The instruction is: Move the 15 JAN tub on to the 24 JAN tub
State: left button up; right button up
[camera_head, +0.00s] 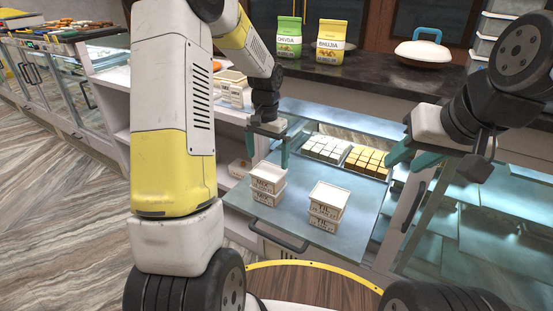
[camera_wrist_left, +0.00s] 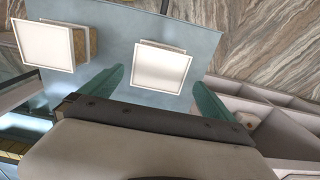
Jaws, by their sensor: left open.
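Two stacks of white-lidded tubs stand on the blue-grey pull-out shelf: a left stack (camera_head: 267,184) and a right stack (camera_head: 328,206) labelled TIL. The dates are too small to read, so I cannot tell which is 15 JAN or 24 JAN. My left gripper (camera_head: 267,150) is open and empty, above and slightly behind the left stack. In the left wrist view the left stack's lid (camera_wrist_left: 162,67) shows just beyond the spread teal fingers (camera_wrist_left: 157,97), and the right stack (camera_wrist_left: 47,45) is at upper left. My right gripper (camera_head: 413,155) is open and empty, right of the sweets.
Trays of white sweets (camera_head: 328,149) and yellow sweets (camera_head: 367,161) lie behind the stacks. More tubs (camera_head: 232,88) sit on the side shelf at left. Green (camera_head: 288,37) and yellow (camera_head: 331,41) packets and a white lidded pot (camera_head: 422,50) stand on the dark counter.

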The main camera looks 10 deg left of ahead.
aim_at(268, 172)
pick_arm(q)
jog(key=s+r+n+t, duration=0.1)
jog(key=s+r+t, duration=0.1)
jog(key=s+r, duration=0.5)
jog(key=s+r+n+t, duration=0.1)
jog(key=s+r, duration=0.3)
jog(key=r, duration=0.5)
jog(key=s+d+r+n+t+h, duration=0.1)
jog(key=s+d+r+t+h, duration=0.1)
jog(key=s, duration=1.1)
jog(key=shift+s+r+t, duration=0.15)
jog(key=shift+r+t, duration=0.45)
jog(key=shift+d, duration=0.1)
pick_arm(e)
jog(key=shift+o, duration=0.4)
